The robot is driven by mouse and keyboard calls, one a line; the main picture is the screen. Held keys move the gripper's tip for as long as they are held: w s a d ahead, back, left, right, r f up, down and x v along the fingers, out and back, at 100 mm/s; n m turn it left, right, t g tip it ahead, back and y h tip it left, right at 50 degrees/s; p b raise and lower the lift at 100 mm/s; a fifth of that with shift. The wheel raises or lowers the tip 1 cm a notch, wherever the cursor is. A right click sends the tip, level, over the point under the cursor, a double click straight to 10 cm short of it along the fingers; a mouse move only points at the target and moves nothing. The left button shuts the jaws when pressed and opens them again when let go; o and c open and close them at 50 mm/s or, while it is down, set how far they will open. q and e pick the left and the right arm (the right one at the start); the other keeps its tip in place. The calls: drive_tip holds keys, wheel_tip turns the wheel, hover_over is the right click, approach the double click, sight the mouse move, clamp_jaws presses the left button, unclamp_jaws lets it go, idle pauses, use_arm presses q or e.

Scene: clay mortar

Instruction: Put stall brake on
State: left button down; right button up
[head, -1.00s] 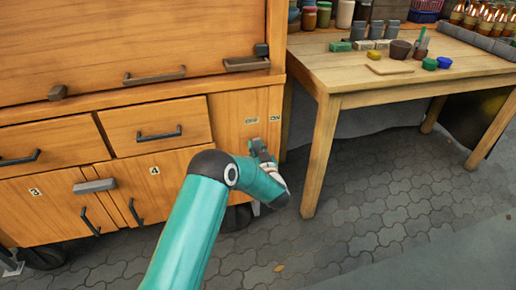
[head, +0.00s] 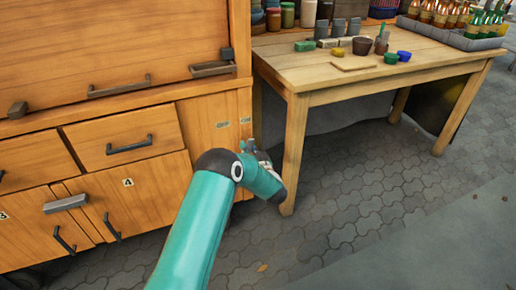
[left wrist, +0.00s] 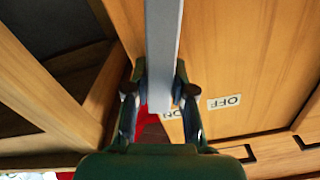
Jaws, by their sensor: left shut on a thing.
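The wooden stall (head: 150,60) stands at the left in the head view. Its side panel bears an OFF label (head: 222,125) and an ON label (head: 246,121). My left gripper (head: 252,148) is just below the ON label, partly hidden by its own wrist. In the left wrist view, my left gripper (left wrist: 154,88) is shut on the grey brake lever (left wrist: 163,45), a straight flat bar. The lever's end lies beside the ON label (left wrist: 172,114), partly covering it. The OFF label (left wrist: 224,101) is clear to its right. My right gripper is out of view.
A wooden table (head: 310,75) stands close right of the stall, its near leg (head: 295,150) just right of my left gripper. Pots, blocks and bottles (head: 440,15) stand on it. The paved floor (head: 380,200) in front is clear.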

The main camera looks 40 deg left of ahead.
use_arm(q)
drive_tip(key=shift+w, duration=0.15)
drive_tip(key=c, duration=1)
unclamp_jaws()
drive_tip(key=shift+w+d+f, duration=0.1)
drive_tip(key=shift+o, duration=0.2)
drive_tip(key=v, duration=1.2)
